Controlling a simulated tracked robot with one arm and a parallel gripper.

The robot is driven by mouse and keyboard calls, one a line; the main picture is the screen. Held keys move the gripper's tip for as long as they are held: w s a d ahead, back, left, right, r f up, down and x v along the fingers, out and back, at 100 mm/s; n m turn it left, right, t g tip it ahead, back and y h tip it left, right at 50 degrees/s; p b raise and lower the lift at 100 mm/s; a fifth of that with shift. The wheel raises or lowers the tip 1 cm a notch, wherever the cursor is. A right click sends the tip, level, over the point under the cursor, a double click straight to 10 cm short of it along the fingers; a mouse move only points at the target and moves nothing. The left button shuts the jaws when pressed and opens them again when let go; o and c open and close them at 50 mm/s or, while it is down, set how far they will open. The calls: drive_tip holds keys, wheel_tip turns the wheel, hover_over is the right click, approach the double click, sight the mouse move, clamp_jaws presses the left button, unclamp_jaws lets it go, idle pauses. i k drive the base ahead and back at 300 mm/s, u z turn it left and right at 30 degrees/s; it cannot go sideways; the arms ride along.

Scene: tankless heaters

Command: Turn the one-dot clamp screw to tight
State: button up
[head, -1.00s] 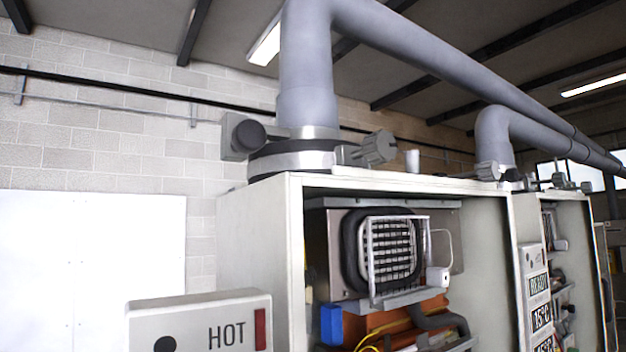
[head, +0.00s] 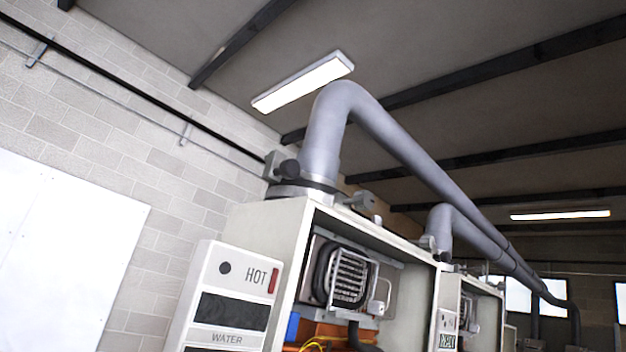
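A flue clamp (head: 300,190) rings the foot of the grey flue pipe (head: 322,135) on top of the nearest heater cabinet (head: 262,232). A grey clamp screw knob (head: 361,201) sticks out at the clamp's right side. A grey block with a dark round knob (head: 283,167) sits at its left side. I cannot make out any dots on the screws at this distance. Another screw (head: 428,242) shows at the foot of the second flue pipe (head: 441,222), small and unclear. My gripper is not in view.
The nearest cabinet is open at the front, with a fan grille (head: 348,278) inside. A panel marked HOT (head: 235,280) stands at its left. A block wall (head: 90,110) is behind. Flue pipes run overhead to the right, below the ceiling lamp (head: 303,82).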

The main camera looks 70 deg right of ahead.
sight(363, 201)
drive_tip(key=k, duration=1.35)
drive_tip(key=z, duration=1.05)
drive_tip(key=i, duration=1)
